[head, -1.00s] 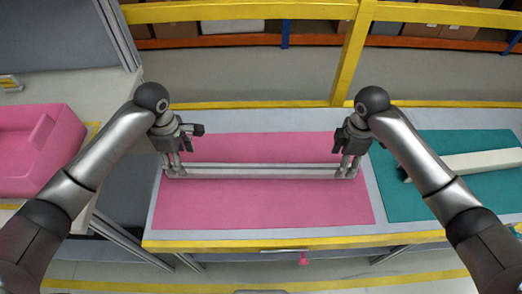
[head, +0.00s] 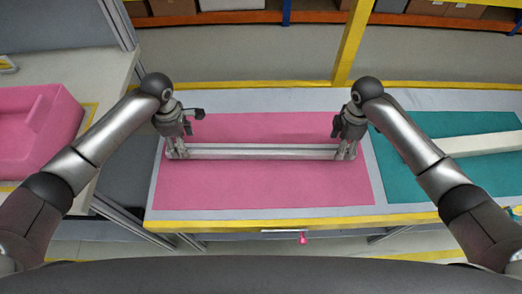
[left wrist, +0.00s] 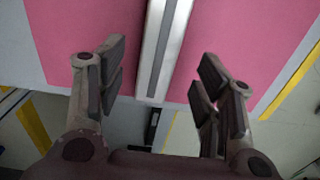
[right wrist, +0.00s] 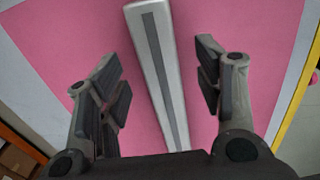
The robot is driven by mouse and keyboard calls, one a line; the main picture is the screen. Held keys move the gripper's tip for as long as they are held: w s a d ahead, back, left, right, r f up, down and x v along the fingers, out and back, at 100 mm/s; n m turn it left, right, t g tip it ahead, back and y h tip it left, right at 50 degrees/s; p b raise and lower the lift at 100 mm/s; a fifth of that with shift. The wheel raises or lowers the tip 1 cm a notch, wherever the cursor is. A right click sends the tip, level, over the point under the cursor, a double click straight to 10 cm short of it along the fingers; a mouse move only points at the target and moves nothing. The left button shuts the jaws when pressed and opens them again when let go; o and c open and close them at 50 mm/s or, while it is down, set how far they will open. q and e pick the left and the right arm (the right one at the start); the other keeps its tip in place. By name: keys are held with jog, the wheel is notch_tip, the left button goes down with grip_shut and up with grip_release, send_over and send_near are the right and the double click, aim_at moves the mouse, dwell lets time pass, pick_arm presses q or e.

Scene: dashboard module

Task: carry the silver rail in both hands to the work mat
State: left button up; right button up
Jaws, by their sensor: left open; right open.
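The silver rail (head: 262,152), long and straight with a dark groove, lies lengthwise across the pink mat (head: 260,189). My left gripper (head: 177,152) is at the rail's left end. In the left wrist view its fingers (left wrist: 160,72) are spread, with the rail (left wrist: 166,45) between them and a gap on each side. My right gripper (head: 346,152) is at the rail's right end. In the right wrist view its fingers (right wrist: 158,82) are spread on either side of the rail (right wrist: 158,60), apart from it. Both grippers are open.
A teal mat (head: 410,199) with a pale bar (head: 480,144) on it lies to the right. A pink bin (head: 38,130) stands on a side table at the left. The table has a yellow front edge (head: 290,226). Most of the pink mat is bare.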

pick_arm(q)
jog(key=shift+f, duration=2)
pick_arm(e)
jog(key=shift+f, duration=2.05)
pick_arm(q)
jog(key=shift+w, duration=0.1)
grip_shut()
pick_arm(e)
jog(key=shift+w, duration=0.1)
grip_shut()
